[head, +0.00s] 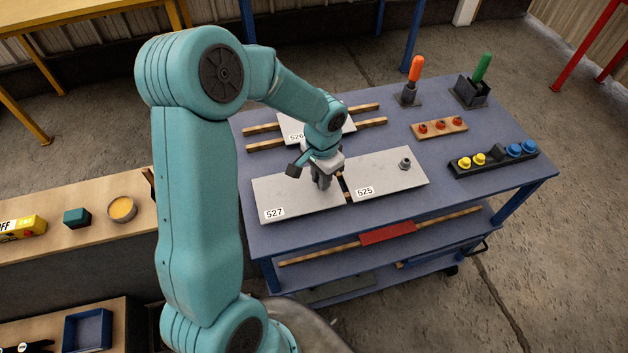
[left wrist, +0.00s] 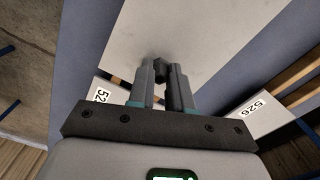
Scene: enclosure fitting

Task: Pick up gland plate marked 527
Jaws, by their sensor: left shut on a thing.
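The gland plate marked 527 (head: 285,194) is a flat light-grey plate at the front left of the blue cart top. It fills the upper middle of the left wrist view (left wrist: 205,35). My left gripper (head: 322,183) points down over its right part. It is shut on the dark gland (left wrist: 160,72) that stands up from this plate. I cannot tell whether the plate is clear of the surface below. My right gripper is not in view.
Plate 525 (head: 385,176), with its own gland (head: 405,163), lies close on the right. Plate 526 (head: 291,127) lies behind, on wooden strips (head: 369,107). A black rack (head: 497,163) with yellow and blue parts and a wooden block (head: 439,128) with red parts stand right.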

